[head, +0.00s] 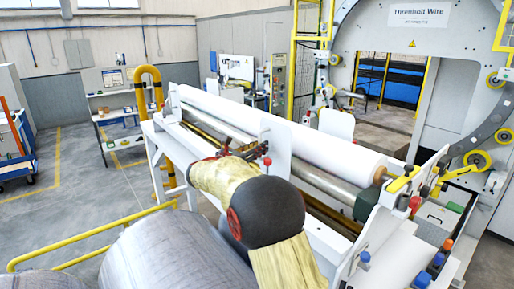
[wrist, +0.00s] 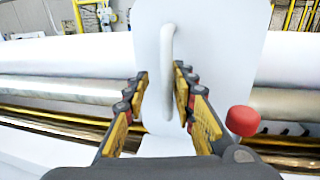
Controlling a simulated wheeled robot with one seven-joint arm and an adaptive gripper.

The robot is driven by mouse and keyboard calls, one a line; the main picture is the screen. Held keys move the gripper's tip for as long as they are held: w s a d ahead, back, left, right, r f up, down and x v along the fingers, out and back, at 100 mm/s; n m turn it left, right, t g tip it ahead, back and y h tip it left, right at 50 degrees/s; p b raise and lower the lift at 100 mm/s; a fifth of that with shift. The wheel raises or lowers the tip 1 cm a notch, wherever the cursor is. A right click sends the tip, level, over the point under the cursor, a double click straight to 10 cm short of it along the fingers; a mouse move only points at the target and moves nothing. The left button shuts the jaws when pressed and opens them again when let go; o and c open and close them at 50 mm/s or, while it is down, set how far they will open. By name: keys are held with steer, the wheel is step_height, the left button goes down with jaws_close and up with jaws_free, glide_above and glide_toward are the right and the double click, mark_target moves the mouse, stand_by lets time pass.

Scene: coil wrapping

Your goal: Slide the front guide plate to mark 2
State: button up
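The front guide plate (wrist: 215,60) is a white upright plate with a pale vertical bar handle (wrist: 168,65) on its face. In the wrist view my gripper (wrist: 162,85) is open, with one yellow-and-black finger on each side of the handle. A gap shows between the left finger and the handle; the right finger is close beside it, and I cannot tell if they touch. A red knob (wrist: 242,120) sits to the right, below the plate. No mark numbers are legible.
A long white roll (head: 300,140) and a metal roller (head: 325,173) run behind the plate. A brass-coloured rail (wrist: 60,122) lies low along the machine. Large wrapped coils (head: 175,250) and a yellow railing (head: 90,238) stand at the front left.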

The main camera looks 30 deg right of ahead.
steer(key=shift+s+r, duration=0.3)
steer(key=shift+s, duration=0.15)
steer(key=v, duration=1.2)
steer(key=shift+w+a+f, duration=0.15)
steer(key=shift+w+f, duration=0.05)
steer(key=shift+w, duration=0.1)
steer(key=shift+s, duration=0.1)
